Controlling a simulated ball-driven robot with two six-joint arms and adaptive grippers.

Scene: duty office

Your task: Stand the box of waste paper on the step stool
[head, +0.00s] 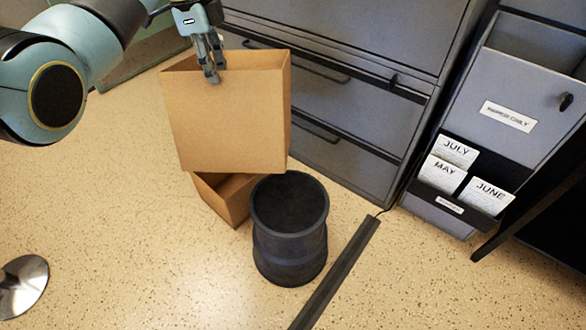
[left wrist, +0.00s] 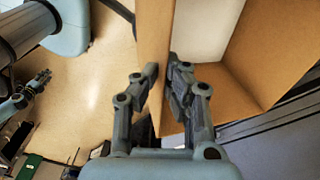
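A tan open-topped cardboard box (head: 225,115) hangs in the air in the head view. My left gripper (head: 211,70) is shut on its near upper wall. In the left wrist view the fingers (left wrist: 163,78) sit on both sides of the box wall (left wrist: 155,35), with white paper (left wrist: 205,28) inside the box. What seems to be my right gripper (left wrist: 40,80) shows small at the left of the left wrist view, too small to tell its state. I cannot make out a step stool in either view.
A second open cardboard box (head: 228,195) sits on the floor, partly hidden below the held one. A dark round bin (head: 289,230) stands beside it. Grey drawers (head: 340,105) stand behind. A dark strip (head: 338,272) lies on the floor.

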